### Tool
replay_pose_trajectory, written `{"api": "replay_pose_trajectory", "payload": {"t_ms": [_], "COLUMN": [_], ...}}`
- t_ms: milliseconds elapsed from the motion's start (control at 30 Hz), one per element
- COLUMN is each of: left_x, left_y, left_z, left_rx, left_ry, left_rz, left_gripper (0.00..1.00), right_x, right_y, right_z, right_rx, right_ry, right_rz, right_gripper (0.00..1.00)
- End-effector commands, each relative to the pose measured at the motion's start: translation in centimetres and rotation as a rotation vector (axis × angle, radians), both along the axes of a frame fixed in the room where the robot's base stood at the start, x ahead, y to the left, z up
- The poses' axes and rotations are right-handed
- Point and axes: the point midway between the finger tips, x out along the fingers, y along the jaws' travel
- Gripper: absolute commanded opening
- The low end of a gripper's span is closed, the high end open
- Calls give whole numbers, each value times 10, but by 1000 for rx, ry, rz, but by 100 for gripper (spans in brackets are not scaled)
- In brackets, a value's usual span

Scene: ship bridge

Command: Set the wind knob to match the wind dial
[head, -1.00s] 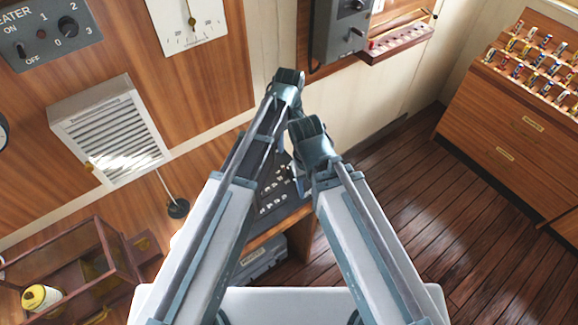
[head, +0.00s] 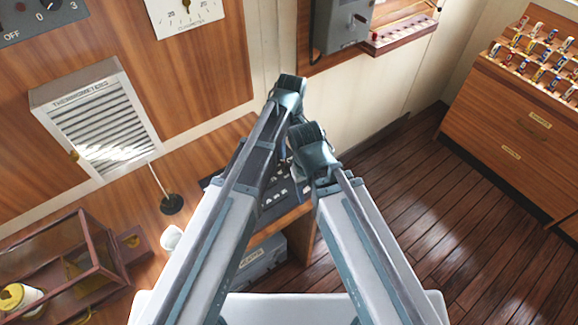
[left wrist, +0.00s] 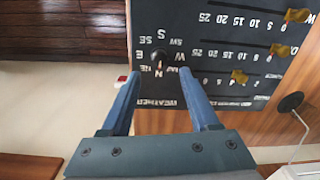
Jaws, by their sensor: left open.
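In the left wrist view, the dark weather panel (left wrist: 215,50) appears upside down, with rows of numbers and brass sliders. The wind knob (left wrist: 158,57) is small and dark, ringed by white compass letters. Its pointer direction is too small to tell. My left gripper (left wrist: 160,75) is open, its two blue fingers apart on either side of the knob's lower side in the picture, with nothing between them. In the head view, part of the panel (head: 279,193) shows behind my arms, which hide the rest. I cannot make out a wind dial.
A thermometer box (head: 98,115) and a clinometer (head: 186,12) are on the left wall. A small black-based stand (head: 171,204), a white cup-like object (head: 171,238) and a glass-sided case (head: 60,255) are on the left counter. The floor at right is clear.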

Motion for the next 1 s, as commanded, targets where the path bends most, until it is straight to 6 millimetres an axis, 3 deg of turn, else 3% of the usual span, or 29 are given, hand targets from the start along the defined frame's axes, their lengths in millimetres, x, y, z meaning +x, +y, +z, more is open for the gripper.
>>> {"api": "replay_pose_trajectory", "payload": {"t_ms": [33, 400, 800, 1000], "left_x": [0, -1, -1, -1], "left_y": [0, 1, 2, 1], "left_z": [-15, -62, -66, -66], "left_rx": [0, 0, 0, 0], "left_ry": [0, 0, 0, 0], "left_rz": [0, 0, 0, 0], "left_gripper": [62, 62, 62, 28], "right_x": [0, 0, 0, 0], "right_y": [0, 0, 0, 0], "right_z": [-15, -62, -66, -66], "right_rx": [0, 0, 0, 0], "right_ry": [0, 0, 0, 0], "right_rz": [0, -2, -2, -2], "right_gripper": [55, 55, 55, 55]}}
